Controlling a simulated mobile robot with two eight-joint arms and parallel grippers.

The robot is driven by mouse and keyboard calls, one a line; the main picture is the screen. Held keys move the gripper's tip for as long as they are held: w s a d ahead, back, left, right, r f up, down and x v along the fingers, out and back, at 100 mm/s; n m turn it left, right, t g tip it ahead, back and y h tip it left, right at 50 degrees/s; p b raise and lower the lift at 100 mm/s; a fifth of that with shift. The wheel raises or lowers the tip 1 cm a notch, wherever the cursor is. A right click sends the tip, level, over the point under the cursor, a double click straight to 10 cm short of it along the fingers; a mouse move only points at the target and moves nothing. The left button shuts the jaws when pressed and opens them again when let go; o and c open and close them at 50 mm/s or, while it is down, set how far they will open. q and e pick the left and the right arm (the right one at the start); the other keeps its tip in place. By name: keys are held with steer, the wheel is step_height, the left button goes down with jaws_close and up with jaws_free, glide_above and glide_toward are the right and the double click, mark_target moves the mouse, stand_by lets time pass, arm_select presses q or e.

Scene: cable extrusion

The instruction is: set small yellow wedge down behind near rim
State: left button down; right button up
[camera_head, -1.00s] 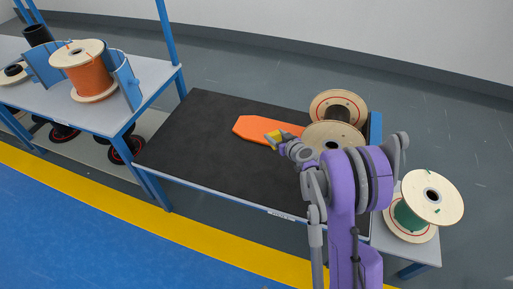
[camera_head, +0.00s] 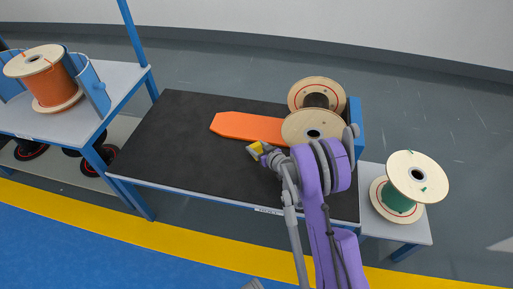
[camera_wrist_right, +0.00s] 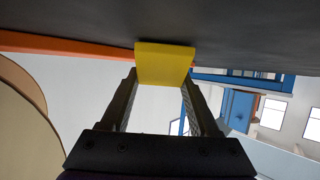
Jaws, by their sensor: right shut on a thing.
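The small yellow wedge (camera_head: 256,147) is held by my right gripper (camera_head: 262,151), low over the black table top, left of the near flange of a wooden reel. In the right wrist view the wedge (camera_wrist_right: 165,63) sits between the two fingers, close against the dark surface; I cannot tell whether it touches. The reel's near rim (camera_head: 300,122) is a pale round flange, partly hidden by my right arm. Its far flange (camera_head: 305,86) stands behind it. The wedge is on the near side of an orange board (camera_head: 240,126).
The black table top (camera_head: 175,150) is clear to the left. A blue block (camera_head: 356,118) stands right of the reel. A green-wound reel (camera_head: 412,180) is on a side table at right. An orange-wound reel (camera_head: 50,80) stands on the left bench.

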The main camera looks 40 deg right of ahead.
steer(key=shift+f, duration=0.1)
steer(key=o, duration=1.4)
